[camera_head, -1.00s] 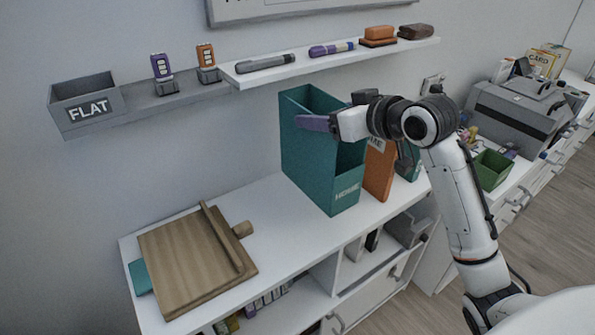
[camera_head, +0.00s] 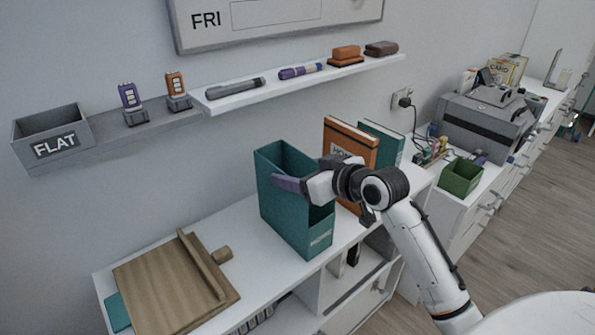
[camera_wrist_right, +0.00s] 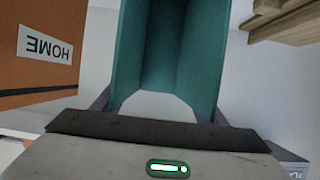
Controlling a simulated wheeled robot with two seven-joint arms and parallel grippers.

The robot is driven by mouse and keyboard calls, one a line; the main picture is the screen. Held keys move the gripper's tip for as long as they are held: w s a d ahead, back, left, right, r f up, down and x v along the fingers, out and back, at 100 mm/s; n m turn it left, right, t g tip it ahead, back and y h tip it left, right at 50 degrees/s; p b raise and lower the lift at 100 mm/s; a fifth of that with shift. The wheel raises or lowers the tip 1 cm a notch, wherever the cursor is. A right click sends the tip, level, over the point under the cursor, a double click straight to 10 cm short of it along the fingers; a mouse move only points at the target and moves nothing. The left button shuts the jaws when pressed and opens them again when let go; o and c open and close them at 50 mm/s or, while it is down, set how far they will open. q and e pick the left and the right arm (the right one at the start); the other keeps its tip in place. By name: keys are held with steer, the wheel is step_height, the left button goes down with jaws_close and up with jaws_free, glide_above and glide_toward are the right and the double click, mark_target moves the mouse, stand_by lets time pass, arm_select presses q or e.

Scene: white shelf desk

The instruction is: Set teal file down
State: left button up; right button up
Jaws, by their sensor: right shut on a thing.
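The teal file (camera_head: 290,222) is an open-topped upright holder with a label low on its narrow front. It stands upright over the white desktop near the front edge. I cannot tell whether its base touches the surface. My right gripper (camera_head: 288,184) is shut on its upper part, reaching in from the right. In the right wrist view the teal file (camera_wrist_right: 172,45) fills the middle between the purple fingers (camera_wrist_right: 160,112). My left gripper is not in view.
An orange file (camera_head: 352,132) with a label and another teal file (camera_head: 385,138) stand behind the right arm. A wooden board (camera_head: 165,285) lies at left on the white desk (camera_head: 245,262). A wall shelf (camera_head: 300,82) carries markers and erasers.

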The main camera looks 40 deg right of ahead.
steer(key=o, duration=1.6)
steer(key=shift+f, duration=0.1)
steer(key=shift+c, duration=0.2)
steer(key=v, duration=1.2)
steer(key=shift+b, duration=0.45)
